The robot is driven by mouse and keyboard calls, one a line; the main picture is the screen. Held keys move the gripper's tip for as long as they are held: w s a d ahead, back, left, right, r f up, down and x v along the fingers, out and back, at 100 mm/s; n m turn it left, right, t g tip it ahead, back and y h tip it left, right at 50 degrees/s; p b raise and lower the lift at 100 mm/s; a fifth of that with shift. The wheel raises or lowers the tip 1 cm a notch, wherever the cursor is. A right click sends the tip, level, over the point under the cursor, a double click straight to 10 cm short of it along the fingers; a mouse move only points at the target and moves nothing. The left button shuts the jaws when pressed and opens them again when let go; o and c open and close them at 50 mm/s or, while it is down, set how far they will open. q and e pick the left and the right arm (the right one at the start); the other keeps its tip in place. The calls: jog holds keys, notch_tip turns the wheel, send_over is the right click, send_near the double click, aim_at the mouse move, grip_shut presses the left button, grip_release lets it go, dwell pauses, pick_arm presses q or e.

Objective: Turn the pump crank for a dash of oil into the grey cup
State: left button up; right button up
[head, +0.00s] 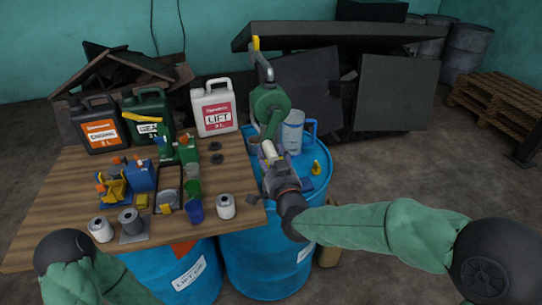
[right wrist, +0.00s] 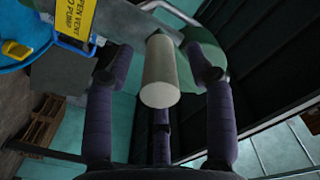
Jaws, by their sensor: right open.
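The green pump (head: 269,104) stands on a blue drum right of the table. A pale cylindrical crank grip (head: 268,150) shows at its lower end, and the same grip (right wrist: 161,72) shows large in the right wrist view. My right gripper (head: 268,163) is open, with its dark fingers (right wrist: 160,85) spread on either side of the grip; I cannot tell whether they touch it. A grey cup (head: 131,222) stands on a grey plate at the table's front left. The pump's spout is hard to make out. My left gripper is out of view; only part of my left arm shows.
A blue cup (head: 196,211) and metal cans (head: 226,207) (head: 100,230) stand along the table front. Jugs (head: 213,107) line the back. Dark panels (head: 395,92) stand behind.

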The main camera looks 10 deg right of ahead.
jog(key=s, duration=1.1)
jog(key=shift+d, duration=0.2)
jog(key=shift+s, duration=0.1)
dwell(1.0)
notch_tip(320, 180, down, 29)
jog(key=s+a+n+g+y, duration=0.1)
jog(key=a+n+g+y, duration=0.1)
jog(key=g, duration=0.7)
jog(key=s+a+f+g+y, duration=0.1)
jog(key=s+a+f+g, duration=0.2)
jog(key=s+f+g, duration=0.5)
jog(key=s+f, duration=0.9)
jog(key=f, duration=0.3)
jog(key=shift+s+f+n+g, duration=0.2)
jog(key=shift+s+n+g, duration=0.1)
jog(key=shift+s, duration=0.05)
jog(key=shift+o, duration=0.3)
